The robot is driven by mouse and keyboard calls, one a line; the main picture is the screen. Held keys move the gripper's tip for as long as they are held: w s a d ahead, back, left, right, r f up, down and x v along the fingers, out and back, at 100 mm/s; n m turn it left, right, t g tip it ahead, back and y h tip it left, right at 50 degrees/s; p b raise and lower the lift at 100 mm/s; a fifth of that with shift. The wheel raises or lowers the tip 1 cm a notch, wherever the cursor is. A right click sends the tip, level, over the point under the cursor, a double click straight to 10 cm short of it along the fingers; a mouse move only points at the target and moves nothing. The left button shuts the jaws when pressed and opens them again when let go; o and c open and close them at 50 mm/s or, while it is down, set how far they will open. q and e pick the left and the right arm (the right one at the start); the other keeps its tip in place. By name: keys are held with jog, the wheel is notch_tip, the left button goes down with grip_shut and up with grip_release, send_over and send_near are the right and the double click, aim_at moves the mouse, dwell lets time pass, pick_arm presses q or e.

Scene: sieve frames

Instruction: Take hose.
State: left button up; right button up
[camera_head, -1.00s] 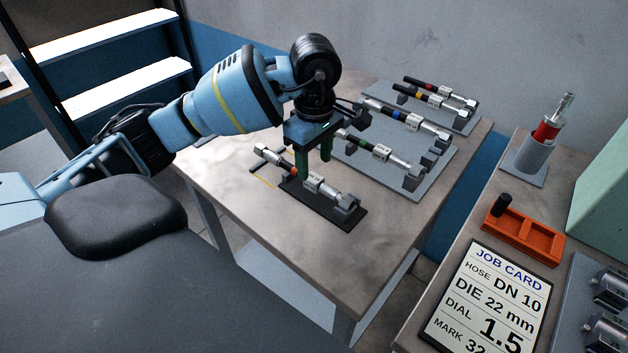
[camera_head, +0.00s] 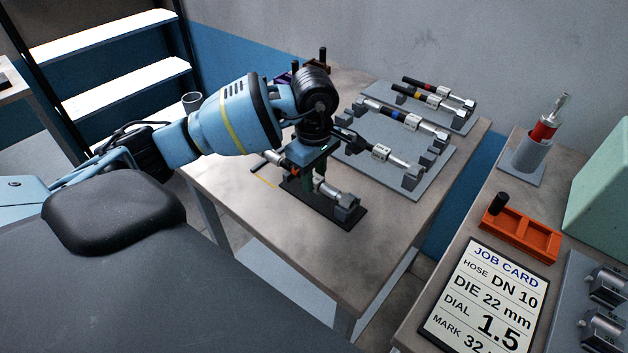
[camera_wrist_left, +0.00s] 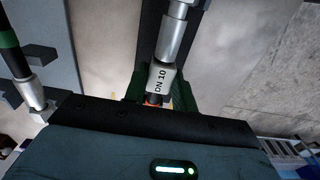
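A short hose (camera_head: 333,195) with an orange band, a white tag and a metal fitting lies on a black holder (camera_head: 331,216) at the front of the table. In the left wrist view the tag of this hose (camera_wrist_left: 161,78) reads DN 10. My left gripper (camera_head: 311,181) is down over the middle of the hose and hides part of it. In the left wrist view its green fingers (camera_wrist_left: 158,88) stand on either side of the hose, seemingly with gaps, so it looks open. My right gripper is not in view.
Several other hoses with coloured bands lie on grey racks (camera_head: 430,172) behind. A job card (camera_head: 487,300) reading DN 10, an orange tray (camera_head: 527,238) and a red-and-grey tool (camera_head: 546,132) are on the right bench. The table's front right is clear.

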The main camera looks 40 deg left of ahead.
pick_arm(q)
grip_shut()
jog(key=shift+r, duration=0.15)
jog(key=shift+r, duration=0.4)
jog(key=shift+s+a+r, duration=0.1)
jog(key=shift+s+r, duration=0.1)
jog(key=shift+r, duration=0.45)
jog(key=shift+s+a+r, duration=0.1)
jog(key=shift+s+r, duration=0.05)
jog(key=shift+r, duration=0.45)
jog(key=s+a+b, duration=0.1)
jog(key=s+a, duration=0.1)
jog(key=s, duration=0.5)
jog(key=s+a+r+b, duration=0.1)
jog(key=s+a, duration=0.2)
jog(key=s, duration=0.4)
jog(key=shift+s+r, duration=0.2)
jog(key=shift+r, duration=0.05)
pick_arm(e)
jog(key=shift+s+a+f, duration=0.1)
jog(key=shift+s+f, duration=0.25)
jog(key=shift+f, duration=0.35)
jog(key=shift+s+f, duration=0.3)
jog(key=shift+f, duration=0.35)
